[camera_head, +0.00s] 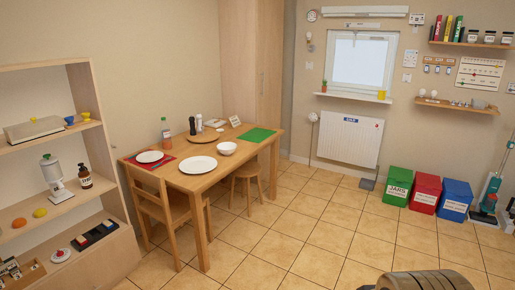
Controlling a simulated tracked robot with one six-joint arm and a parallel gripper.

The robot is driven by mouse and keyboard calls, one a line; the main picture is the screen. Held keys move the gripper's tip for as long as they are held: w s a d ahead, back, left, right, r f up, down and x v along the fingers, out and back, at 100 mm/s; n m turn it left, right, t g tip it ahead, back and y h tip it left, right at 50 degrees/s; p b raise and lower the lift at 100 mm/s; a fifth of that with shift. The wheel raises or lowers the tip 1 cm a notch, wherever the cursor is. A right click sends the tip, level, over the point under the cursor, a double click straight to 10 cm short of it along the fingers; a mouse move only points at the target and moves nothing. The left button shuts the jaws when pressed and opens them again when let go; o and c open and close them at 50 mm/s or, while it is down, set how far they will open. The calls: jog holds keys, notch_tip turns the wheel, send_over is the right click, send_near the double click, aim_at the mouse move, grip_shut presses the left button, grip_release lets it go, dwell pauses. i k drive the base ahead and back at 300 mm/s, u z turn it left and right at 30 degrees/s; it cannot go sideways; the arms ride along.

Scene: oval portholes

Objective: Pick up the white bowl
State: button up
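The white bowl (227,148) stands upright on the wooden dining table (210,180), right of the large white plate and near the table's front edge. It looks empty from here, though its inside is small in view. A dark ribbed rounded part with a tan piece shows at the bottom right edge; I cannot tell whether it belongs to me. My gripper does not show in this view.
On the table are a large white plate (198,164), a red mat (151,161) and a green mat (256,135). A chair (160,205) and a stool (247,176) stand against it. Shelves (50,150) stand left, coloured bins (425,190) right. The tiled floor (300,235) is clear.

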aim_at(226, 148)
jog(key=i, duration=2.7)
jog(key=u, duration=0.5)
jog(key=i, duration=1)
jog(key=u, duration=0.05)
